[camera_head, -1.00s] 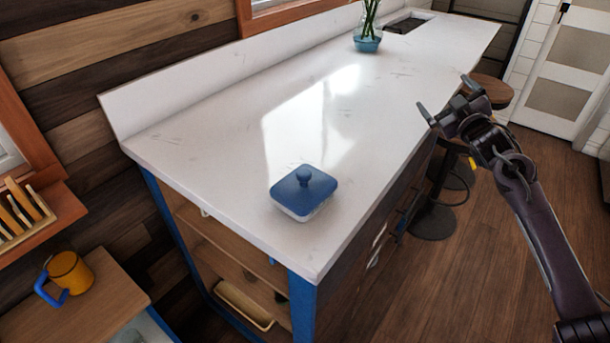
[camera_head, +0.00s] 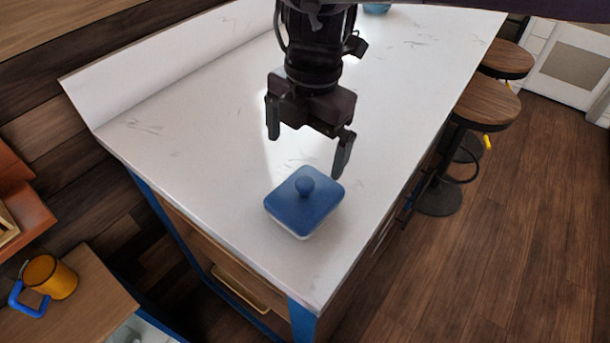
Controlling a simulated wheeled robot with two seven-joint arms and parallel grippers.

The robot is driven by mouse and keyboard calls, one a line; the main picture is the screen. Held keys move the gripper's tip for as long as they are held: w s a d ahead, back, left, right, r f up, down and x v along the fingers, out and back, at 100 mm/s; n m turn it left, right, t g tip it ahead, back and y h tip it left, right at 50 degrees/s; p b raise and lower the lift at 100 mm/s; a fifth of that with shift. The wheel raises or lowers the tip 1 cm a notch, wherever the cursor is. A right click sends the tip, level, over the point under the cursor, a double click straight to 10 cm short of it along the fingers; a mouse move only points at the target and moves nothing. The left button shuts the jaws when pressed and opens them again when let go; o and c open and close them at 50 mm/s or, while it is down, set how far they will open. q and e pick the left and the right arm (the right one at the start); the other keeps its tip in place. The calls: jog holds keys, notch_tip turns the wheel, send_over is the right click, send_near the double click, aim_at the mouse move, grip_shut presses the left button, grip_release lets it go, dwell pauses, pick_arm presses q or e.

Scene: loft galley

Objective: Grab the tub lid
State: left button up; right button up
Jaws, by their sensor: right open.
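The tub lid (camera_head: 289,206) is blue and square with rounded corners and a round knob on top. It sits on a pale tub (camera_head: 303,237), of which only a thin strip shows below the lid. The tub stands on the white counter near its front end. My right gripper (camera_head: 308,152) is open and empty, fingers pointing down, and appears above and slightly behind the lid. Its two fingertips are spread left and right, apart from the knob. My left gripper is not in view.
The white counter (camera_head: 180,150) is clear around the tub, with a raised back ledge on the left. Wooden stools (camera_head: 487,100) stand along the right side. An orange mug (camera_head: 50,277) with a blue handle sits on a lower wooden surface at bottom left.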

aim_at(321, 180)
jog(key=shift+w+d+h, duration=0.1)
jog(key=shift+d+h, duration=0.3)
jog(key=shift+d, duration=0.45)
jog(key=shift+d+f+m, duration=0.15)
jog(key=shift+d+m, duration=0.15)
jog(key=f+p, duration=0.1)
jog(key=f, duration=0.2)
jog(key=f+p, duration=0.1)
jog(key=f, duration=0.2)
jog(key=shift+w+d+f, duration=0.1)
jog(key=shift+d+f, duration=0.05)
jog(key=shift+d, duration=0.05)
jog(key=shift+f, duration=0.45)
jog(key=c, duration=0.8)
jog(key=shift+r, duration=0.2)
